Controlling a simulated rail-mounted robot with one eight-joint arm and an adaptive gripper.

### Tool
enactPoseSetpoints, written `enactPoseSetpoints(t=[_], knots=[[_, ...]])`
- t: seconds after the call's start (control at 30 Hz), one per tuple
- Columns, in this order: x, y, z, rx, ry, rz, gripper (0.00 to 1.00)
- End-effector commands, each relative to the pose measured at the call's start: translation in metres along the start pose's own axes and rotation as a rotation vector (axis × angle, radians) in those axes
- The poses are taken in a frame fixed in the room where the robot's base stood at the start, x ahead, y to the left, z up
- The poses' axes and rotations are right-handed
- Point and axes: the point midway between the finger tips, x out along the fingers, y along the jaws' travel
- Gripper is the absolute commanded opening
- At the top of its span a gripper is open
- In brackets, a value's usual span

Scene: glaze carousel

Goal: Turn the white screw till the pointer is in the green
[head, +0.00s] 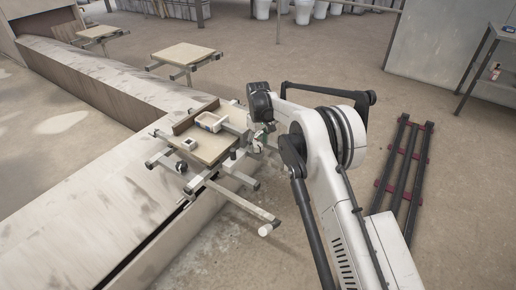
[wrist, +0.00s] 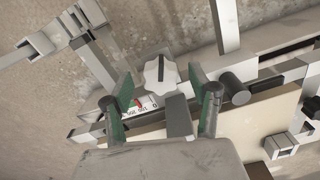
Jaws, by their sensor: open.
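The white screw (wrist: 155,78) shows in the wrist view as a lobed knob with a dark bar across its face. My gripper (wrist: 160,88) is open, with one finger on each side of the screw and visible gaps between. A white scale (wrist: 143,103) with numbers and a red mark lies just below the screw, partly hidden by my left finger. I cannot make out the pointer or tell a green zone from the green finger pads. In the head view my gripper (head: 262,135) is at the right side of the carousel frame, and the screw is hidden.
A beige board (head: 212,150) on the metal frame carries a white tray (head: 209,122) and a small white block (head: 190,143). Metal bars jut out around the frame. A dark cylinder (wrist: 234,88) stands close to my right finger. A rack with dark rails (head: 404,165) lies on the floor.

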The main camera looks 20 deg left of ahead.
Motion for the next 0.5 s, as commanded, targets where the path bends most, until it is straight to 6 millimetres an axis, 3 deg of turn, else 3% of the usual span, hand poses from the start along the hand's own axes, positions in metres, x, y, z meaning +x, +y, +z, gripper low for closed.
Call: enactPoseSetpoints(t=[0.2,0.5], knots=[[0.0138,-0.0001,0.0001,0.0,0.0,0.0,0.56],[0.0143,0.0,0.0001,0.0,0.0,0.0,0.54]])
